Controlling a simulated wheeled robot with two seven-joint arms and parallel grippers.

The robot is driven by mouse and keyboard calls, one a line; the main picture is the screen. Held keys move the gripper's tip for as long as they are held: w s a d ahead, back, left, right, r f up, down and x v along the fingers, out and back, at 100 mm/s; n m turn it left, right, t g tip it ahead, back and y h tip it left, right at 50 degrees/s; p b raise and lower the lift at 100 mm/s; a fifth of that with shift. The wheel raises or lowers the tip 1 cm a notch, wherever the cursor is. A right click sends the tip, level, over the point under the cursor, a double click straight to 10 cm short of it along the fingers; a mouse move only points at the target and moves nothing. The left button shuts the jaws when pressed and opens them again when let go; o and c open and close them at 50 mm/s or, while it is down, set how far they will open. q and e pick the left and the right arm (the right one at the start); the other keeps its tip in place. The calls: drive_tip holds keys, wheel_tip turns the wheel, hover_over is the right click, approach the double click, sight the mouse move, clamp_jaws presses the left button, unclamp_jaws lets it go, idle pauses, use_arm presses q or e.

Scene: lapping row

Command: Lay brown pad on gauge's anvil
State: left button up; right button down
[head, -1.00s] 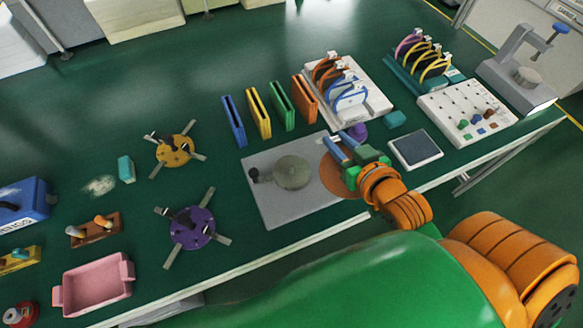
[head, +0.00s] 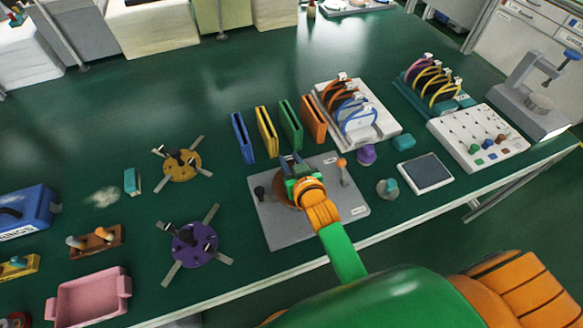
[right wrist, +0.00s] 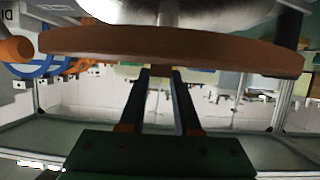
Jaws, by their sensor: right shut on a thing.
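The brown pad (head: 284,198) is a flat round disc over the middle of the grey gauge plate (head: 290,232), partly hidden by my right gripper (head: 292,168). My right gripper is shut on the pad's edge. In the right wrist view the pad (right wrist: 170,48) spans the picture, with the gripper's two fingers (right wrist: 160,75) at its edge. The pale metal anvil (right wrist: 160,12) lies right against the pad's far face there; I cannot tell whether they touch. In the head view the pad and gripper hide the anvil. My left gripper is not in view.
A black knob (head: 260,192) and an orange-tipped lever (head: 342,165) stand on the gauge plate. Upright coloured holders (head: 266,131) are behind it. A purple fixture (head: 194,244) is to the left; a grey-teal piece (head: 388,188) and dark pad (head: 425,173) are to the right.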

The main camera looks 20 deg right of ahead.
wheel_tip(320, 180, down, 2)
drive_tip(key=shift+s+f, duration=0.1)
drive_tip(key=shift+f, duration=0.05)
drive_tip(key=c, duration=0.6)
unclamp_jaws()
